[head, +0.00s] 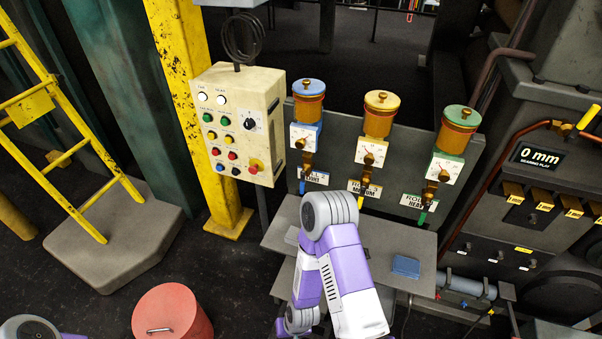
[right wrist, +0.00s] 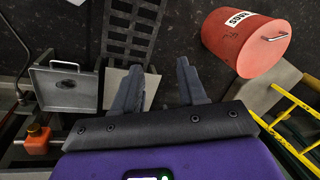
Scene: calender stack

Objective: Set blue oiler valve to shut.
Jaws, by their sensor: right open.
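The blue oiler (head: 309,105) is the leftmost of three on the grey panel, with a blue lid, an amber cup and a white dial. Its brass valve (head: 306,160) is below the dial, with a blue handle tip (head: 302,187) pointing down by its label. My right arm stands in front of the shelf, below the oilers. My right gripper (right wrist: 158,85) shows in the right wrist view, open and empty, apart from the valve; the arm hides it in the head view. My left gripper is out of view.
A yellow oiler (head: 380,114) and a green oiler (head: 457,130) stand to the right. A button box (head: 238,120) is close on the left. A blue block (head: 405,266) lies on the grey shelf (head: 425,245). A red drum (head: 172,315) stands on the floor.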

